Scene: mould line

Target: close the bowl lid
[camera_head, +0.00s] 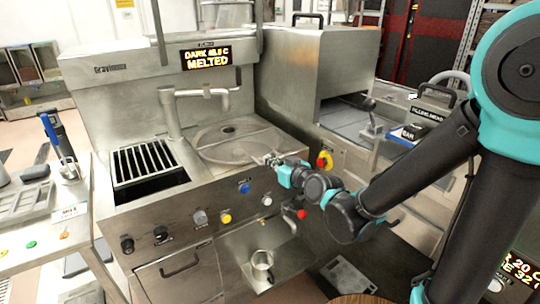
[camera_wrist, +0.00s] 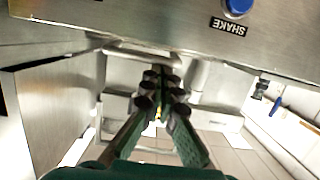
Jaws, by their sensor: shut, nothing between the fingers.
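The round metal bowl lid (camera_head: 222,133) lies on top of the steel melting machine (camera_head: 110,75), below its spout pipe. A seam crosses it, and it looks flat and level with the deck. I cannot tell whether any part stands slightly raised. My gripper (camera_head: 266,160) is at the front right edge of the lid, above the machine's front panel. I cannot tell whether it touches the lid. In the wrist view my gripper (camera_wrist: 160,76) has its fingers together with nothing between them. The lid cannot be made out in the wrist view.
The front panel has a blue button (camera_head: 244,187), labelled SHAKE in the wrist view (camera_wrist: 237,6), and several knobs. A black grate (camera_head: 147,162) is left of the lid. A tall steel cabinet (camera_head: 315,75) stands behind right. A display (camera_head: 206,58) reads MELTED.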

